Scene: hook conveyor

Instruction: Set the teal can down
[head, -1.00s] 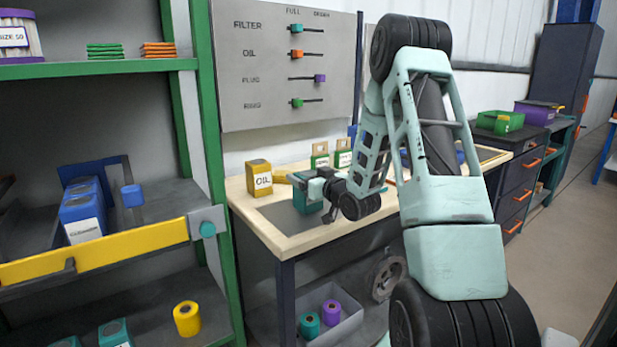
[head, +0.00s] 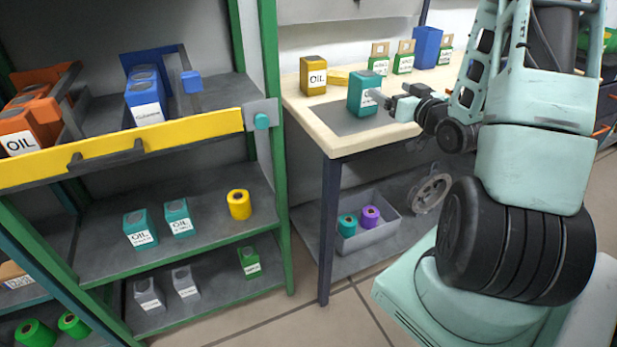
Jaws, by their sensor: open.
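The teal can (head: 362,96) stands upright on the grey mat (head: 350,121) near the front left of the workbench. Its white label faces outward. My gripper (head: 383,98) is at the can's right side, low on it, with its jaws open. The fingertips are small in the head view, and I cannot tell whether they touch the can. My arm reaches in from the right.
A yellow oil can (head: 313,77) stands behind left of the teal can on the wooden bench top (head: 298,102). Several small tagged boxes and a blue bin (head: 427,48) stand at the back. A green-framed shelf (head: 277,150) stands close on the left.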

